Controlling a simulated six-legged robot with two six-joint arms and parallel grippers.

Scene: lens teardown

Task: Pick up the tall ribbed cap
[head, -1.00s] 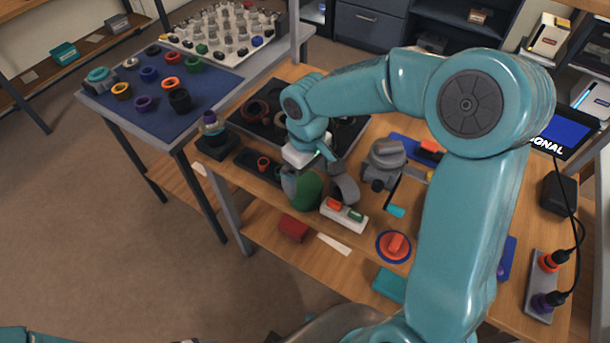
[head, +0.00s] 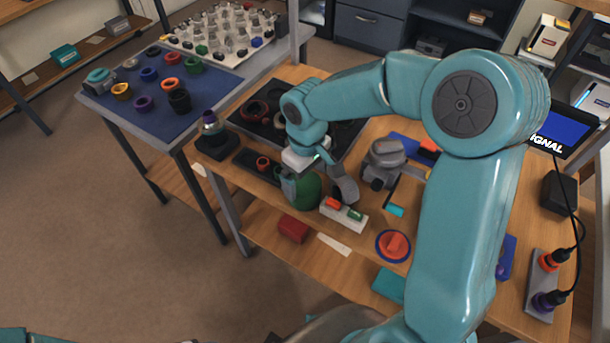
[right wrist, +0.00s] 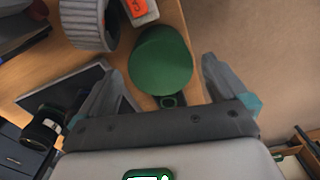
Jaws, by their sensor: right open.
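A tall green cap (head: 307,191) stands near the front edge of the wooden bench; I take it for the ribbed cap, though its ribs are hard to make out. In the right wrist view the green cap (right wrist: 160,60) shows its round flat end between my fingers. My right gripper (head: 303,173) is just above it, pointing down, and partly hides it in the head view. In the wrist view the right gripper (right wrist: 155,68) is open, with a gap on each side of the cap. My left gripper is out of view.
A grey ribbed ring (head: 344,188) and a white box with orange and green buttons (head: 343,214) stand close beside the cap. A grey device (head: 384,163) is further right. A dark tray (head: 352,130) lies behind. A blue mat (head: 212,92) holds several rings and caps.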

